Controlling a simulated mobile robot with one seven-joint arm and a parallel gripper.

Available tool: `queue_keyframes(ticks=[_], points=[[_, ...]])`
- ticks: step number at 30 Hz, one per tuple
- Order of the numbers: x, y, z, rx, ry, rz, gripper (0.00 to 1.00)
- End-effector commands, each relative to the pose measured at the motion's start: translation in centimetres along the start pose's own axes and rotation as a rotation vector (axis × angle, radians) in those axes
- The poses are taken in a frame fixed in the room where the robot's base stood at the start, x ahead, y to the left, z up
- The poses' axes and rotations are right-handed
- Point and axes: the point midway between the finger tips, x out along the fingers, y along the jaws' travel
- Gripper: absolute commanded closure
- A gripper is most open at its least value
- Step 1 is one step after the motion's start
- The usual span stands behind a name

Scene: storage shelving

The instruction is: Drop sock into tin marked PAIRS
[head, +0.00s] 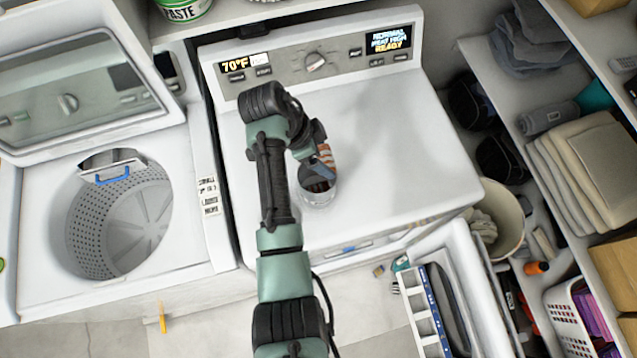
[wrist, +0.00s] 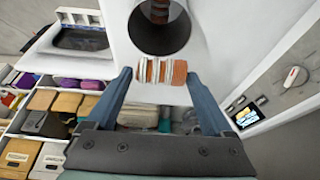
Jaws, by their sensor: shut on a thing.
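An orange-and-white striped sock (head: 326,154) is held between the two blue-grey fingers of my gripper (head: 322,164). The sock also shows between the fingertips in the wrist view (wrist: 162,71). A small grey tin (head: 317,198) stands upright on the white dryer top, just below the gripper in the head view. In the wrist view the tin's dark round mouth (wrist: 150,42) lies just beyond the sock, which overlaps its near edge. Something reddish-brown (wrist: 160,10) shows inside the tin. No PAIRS marking is readable on it.
The dryer top (head: 410,160) is clear around the tin. An open washer (head: 120,215) stands at left. Shelves with folded towels (head: 585,165) and a cream bin (head: 502,215) are at right. A control panel (head: 315,60) rises behind the tin.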

Motion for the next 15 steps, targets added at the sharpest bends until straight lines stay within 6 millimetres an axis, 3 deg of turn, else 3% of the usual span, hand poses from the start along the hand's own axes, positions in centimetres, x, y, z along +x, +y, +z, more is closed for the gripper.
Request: queue_keyframes(ticks=[1,2,3,15], points=[[-0.01,0.00,0.00,0.000,0.000,0.000,0.67],[-0.01,0.00,-0.01,0.000,0.000,0.000,0.09],[-0.01,0.00,0.00,0.000,0.000,0.000,0.01],[-0.81,-0.11,0.04,0.000,0.001,-0.003,0.00]])
